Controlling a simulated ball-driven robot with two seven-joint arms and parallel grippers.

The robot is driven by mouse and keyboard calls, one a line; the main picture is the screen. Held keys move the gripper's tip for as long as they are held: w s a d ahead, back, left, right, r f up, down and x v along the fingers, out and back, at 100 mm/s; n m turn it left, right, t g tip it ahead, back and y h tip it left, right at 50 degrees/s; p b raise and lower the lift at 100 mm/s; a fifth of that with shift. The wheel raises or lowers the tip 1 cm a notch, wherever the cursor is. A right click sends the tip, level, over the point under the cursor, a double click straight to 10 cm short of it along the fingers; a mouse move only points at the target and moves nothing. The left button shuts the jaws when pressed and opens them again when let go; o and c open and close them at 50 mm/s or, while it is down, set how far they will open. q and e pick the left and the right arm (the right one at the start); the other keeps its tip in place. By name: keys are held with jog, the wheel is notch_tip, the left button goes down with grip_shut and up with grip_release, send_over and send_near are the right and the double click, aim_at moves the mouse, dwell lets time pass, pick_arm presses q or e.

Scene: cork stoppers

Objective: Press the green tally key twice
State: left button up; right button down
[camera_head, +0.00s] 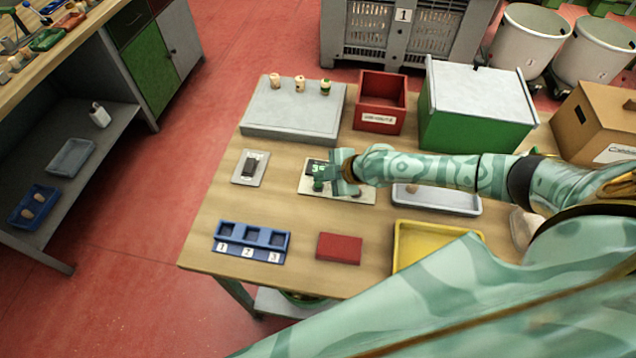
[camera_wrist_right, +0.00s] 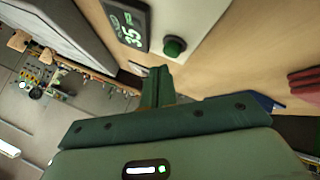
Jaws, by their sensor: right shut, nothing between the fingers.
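The tally counter is a pale plate (camera_head: 362,195) on the wooden table, with a dark display (camera_head: 314,166) that my right gripper partly covers in the head view. The wrist view shows the display (camera_wrist_right: 128,25) with light green digits, perhaps 35. The round green tally key (camera_wrist_right: 174,46) sits beside the display in the wrist view. My right gripper (camera_head: 322,176) is over the plate, and its fingers (camera_wrist_right: 157,72) are shut and empty. In the wrist view the fingertips appear close to the key, with a visible gap in the picture. My left gripper is not in view.
A grey block (camera_head: 290,122) with several stoppers, a red bin (camera_head: 381,90) and a green box (camera_head: 470,130) stand behind. A small grey plate (camera_head: 238,179) lies left. A blue numbered tray (camera_head: 225,246), red block (camera_head: 339,248) and yellow tray (camera_head: 398,245) lie in front.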

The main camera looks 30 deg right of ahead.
jog(key=shift+f, duration=0.15)
dwell(0.8)
jog(key=shift+f+b, duration=0.3)
jog(key=shift+b, duration=0.1)
jog(key=shift+f+b, duration=0.45)
dwell(0.4)
jog(key=shift+r, duration=0.1)
jog(key=shift+r+p, duration=0.7)
jog(key=shift+r, duration=0.1)
notch_tip(320, 180, up, 5)
jog(key=p, duration=0.4)
dwell(0.5)
